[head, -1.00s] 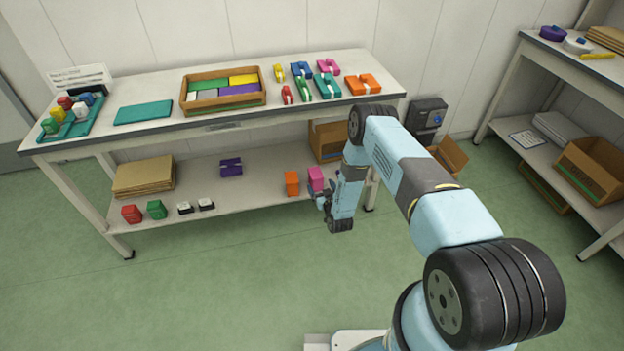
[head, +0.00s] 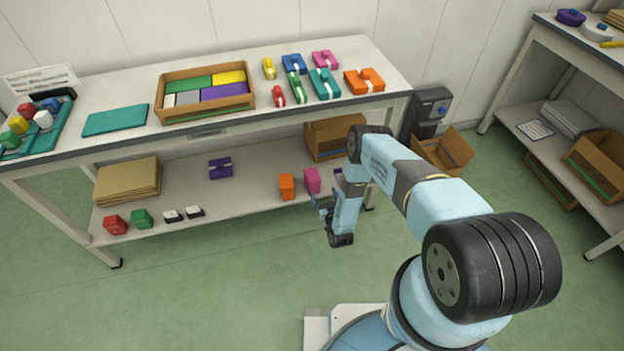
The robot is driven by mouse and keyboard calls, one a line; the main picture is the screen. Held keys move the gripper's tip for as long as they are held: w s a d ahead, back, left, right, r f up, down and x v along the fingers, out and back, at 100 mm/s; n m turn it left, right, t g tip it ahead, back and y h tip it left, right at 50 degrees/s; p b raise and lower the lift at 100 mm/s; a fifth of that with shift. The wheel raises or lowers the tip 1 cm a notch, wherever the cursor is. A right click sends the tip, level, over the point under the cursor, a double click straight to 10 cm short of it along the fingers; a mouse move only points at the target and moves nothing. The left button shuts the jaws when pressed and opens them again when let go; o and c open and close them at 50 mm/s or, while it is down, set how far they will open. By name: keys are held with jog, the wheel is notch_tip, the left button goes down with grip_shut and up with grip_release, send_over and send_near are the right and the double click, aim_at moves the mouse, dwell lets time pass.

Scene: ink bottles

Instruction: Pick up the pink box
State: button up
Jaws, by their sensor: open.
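A pink box (head: 312,180) stands upright on the lower shelf (head: 250,205) of the table, just right of an orange box (head: 286,187). Another pink item (head: 325,59), with a white band, lies on the tabletop at the back. My gripper (head: 322,207) is in front of the lower shelf, a little below and right of the pink box in the picture. It is open, with nothing seen between its fingers. The fingertips are small and partly hidden by the wrist, and I cannot tell their exact distance from the box.
Red (head: 115,224) and green (head: 141,218) bottles, a purple box (head: 220,168) and a cardboard stack (head: 128,180) sit further left on the shelf. A cardboard box (head: 335,138) is behind the pink box. A table leg is near my wrist. The floor in front is clear.

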aim_at(312, 174)
jog(key=x, duration=0.2)
jog(key=a+x, duration=0.1)
jog(key=x, duration=0.4)
jog(key=shift+s+a, duration=0.3)
jog(key=shift+r+x, duration=0.15)
jog(key=shift+x, duration=1.2)
jog(key=shift+r+x, duration=0.1)
jog(key=shift+x, duration=1.2)
jog(key=shift+c, duration=0.3)
jog(key=c, duration=1.1)
jog(key=shift+r, duration=0.15)
